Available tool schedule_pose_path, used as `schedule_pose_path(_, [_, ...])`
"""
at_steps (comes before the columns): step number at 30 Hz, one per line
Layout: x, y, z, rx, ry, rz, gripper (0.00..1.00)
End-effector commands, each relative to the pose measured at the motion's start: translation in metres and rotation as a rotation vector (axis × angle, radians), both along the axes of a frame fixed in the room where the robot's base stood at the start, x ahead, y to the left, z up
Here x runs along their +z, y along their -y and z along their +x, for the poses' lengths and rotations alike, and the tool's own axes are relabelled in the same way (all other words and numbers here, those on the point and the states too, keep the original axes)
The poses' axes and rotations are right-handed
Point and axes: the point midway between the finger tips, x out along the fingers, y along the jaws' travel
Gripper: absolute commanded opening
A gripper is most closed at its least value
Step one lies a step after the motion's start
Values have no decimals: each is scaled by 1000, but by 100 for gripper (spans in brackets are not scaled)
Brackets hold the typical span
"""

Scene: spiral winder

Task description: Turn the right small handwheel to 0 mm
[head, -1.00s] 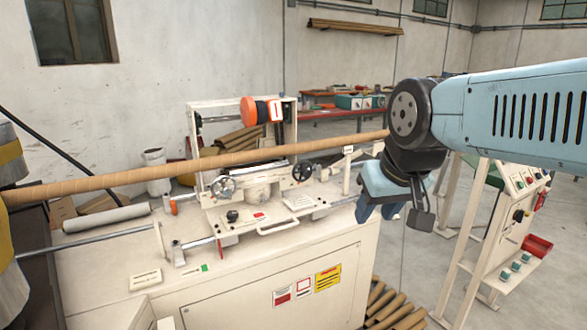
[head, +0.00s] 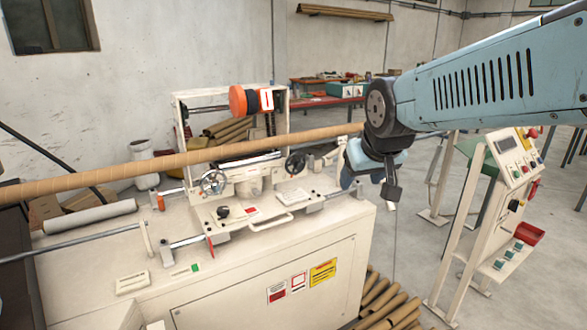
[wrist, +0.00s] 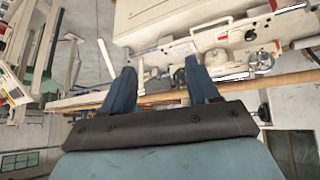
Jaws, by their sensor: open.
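The right small handwheel (head: 295,163) is a dark wheel on the cream winder carriage, just in front of the long brown tube. The left small handwheel (head: 213,182) is brighter metal. My gripper (wrist: 160,68) is open and empty, its two blue fingers apart. In the head view it is to the right of the right handwheel, clear of it, with its fingers largely hidden. The left handwheel (wrist: 262,60) is further right. The scale reading is too small to make out.
The long brown tube (head: 130,166) crosses above the winder bed (head: 100,262), close behind the handwheels. A control panel stand (head: 487,205) is at the right. Loose tubes (head: 385,300) lie on the floor beside the machine. Floor between machine and stand is clear.

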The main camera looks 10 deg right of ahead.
Motion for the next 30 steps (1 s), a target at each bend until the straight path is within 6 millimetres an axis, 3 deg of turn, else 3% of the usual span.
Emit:
schedule_pose_path(1, [-5,5,20,-1,24,-17,60])
schedule_pose_path(6, [-17,17,81,21,139,-67,60])
schedule_pose_path(15, [-49,30,173,105,340,-98,60])
schedule_pose_path(24, [-91,31,239,211,543,-40,60])
schedule_pose_path(30, [-121,28,265,272,684,47,60])
